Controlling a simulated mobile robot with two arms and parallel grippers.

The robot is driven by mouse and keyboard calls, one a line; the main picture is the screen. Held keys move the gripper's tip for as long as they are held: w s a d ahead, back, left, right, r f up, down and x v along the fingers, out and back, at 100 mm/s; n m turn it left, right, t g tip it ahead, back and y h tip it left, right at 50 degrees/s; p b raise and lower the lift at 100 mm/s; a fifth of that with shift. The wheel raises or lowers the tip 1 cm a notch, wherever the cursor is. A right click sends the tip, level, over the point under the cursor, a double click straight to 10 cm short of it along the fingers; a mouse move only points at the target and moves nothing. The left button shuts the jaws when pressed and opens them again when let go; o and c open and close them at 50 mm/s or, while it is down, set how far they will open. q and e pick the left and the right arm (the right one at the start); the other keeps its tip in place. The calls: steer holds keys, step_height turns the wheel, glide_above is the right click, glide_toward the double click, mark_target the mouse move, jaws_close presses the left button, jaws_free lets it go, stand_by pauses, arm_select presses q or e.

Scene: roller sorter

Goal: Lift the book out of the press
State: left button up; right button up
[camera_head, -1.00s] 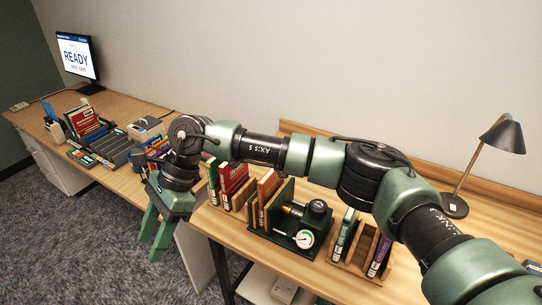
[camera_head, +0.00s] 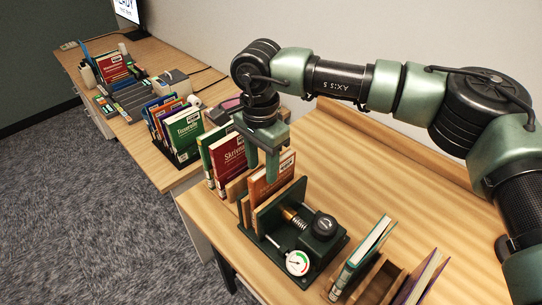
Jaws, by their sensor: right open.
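The book (camera_head: 285,168), orange-brown with a pale label, stands upright in the dark green press (camera_head: 332,246). It sits between a wooden board on its left and the green plate (camera_head: 282,208) on its right. The press has a brass screw, a black knob and a round gauge (camera_head: 298,262). My right gripper (camera_head: 262,168) is open, fingers pointing down, at the upper part of the book. Its fingers hide part of the cover; I cannot tell whether they touch it. My left gripper is out of view.
Green and red books (camera_head: 228,155) stand close on the left of the press. A wooden rack (camera_head: 380,283) with a teal book and a purple book stands to its right. More books and trays fill the far left desk. The tabletop behind the press is clear.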

mark_target(265, 184)
step_height(265, 184, down, 4)
steer(key=shift+p, duration=0.7)
step_height(265, 184, down, 2)
steer(key=shift+w+d+f, duration=0.1)
steer(key=shift+f, duration=0.1)
jaws_close()
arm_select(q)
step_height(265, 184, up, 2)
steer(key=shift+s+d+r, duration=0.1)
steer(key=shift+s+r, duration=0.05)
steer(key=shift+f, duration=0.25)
arm_select(e)
steer(key=shift+s+d, duration=0.15)
steer(key=shift+s, duration=0.05)
stand_by(0.5)
steer(key=shift+r, duration=0.2)
